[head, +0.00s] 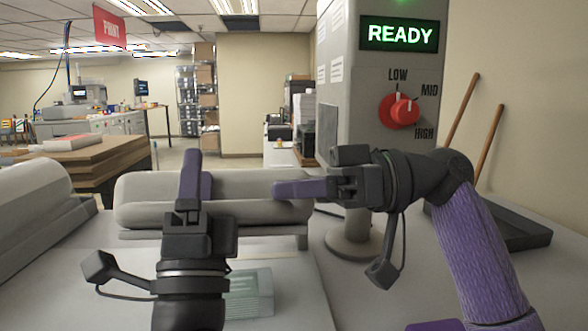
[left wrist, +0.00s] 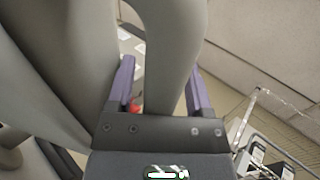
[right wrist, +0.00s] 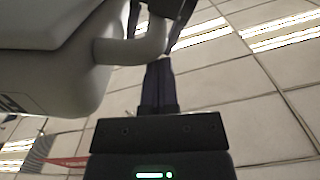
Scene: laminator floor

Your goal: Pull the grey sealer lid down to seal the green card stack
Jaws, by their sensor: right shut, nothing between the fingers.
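The grey sealer lid (head: 256,184) is raised behind the white sealer bed, with a rounded grey bar (head: 262,213) along its front. The pale green card stack (head: 250,293) lies on the bed, partly hidden by my left arm. My left gripper (head: 196,174) is open and points up in front of the lid. In the left wrist view its fingers (left wrist: 160,90) stand on either side of a grey bar (left wrist: 172,50); I cannot tell if they touch it. My right gripper (head: 282,189) is shut and empty, pointing left at the lid's right end, beside the grey bar (right wrist: 150,42).
A grey control post (head: 355,150) with a READY display (head: 400,35) and a red dial (head: 398,110) stands at the right. A dark tray (head: 520,230) lies far right. A rounded grey machine (head: 38,205) is at the left. The counter right of the bed is mostly clear.

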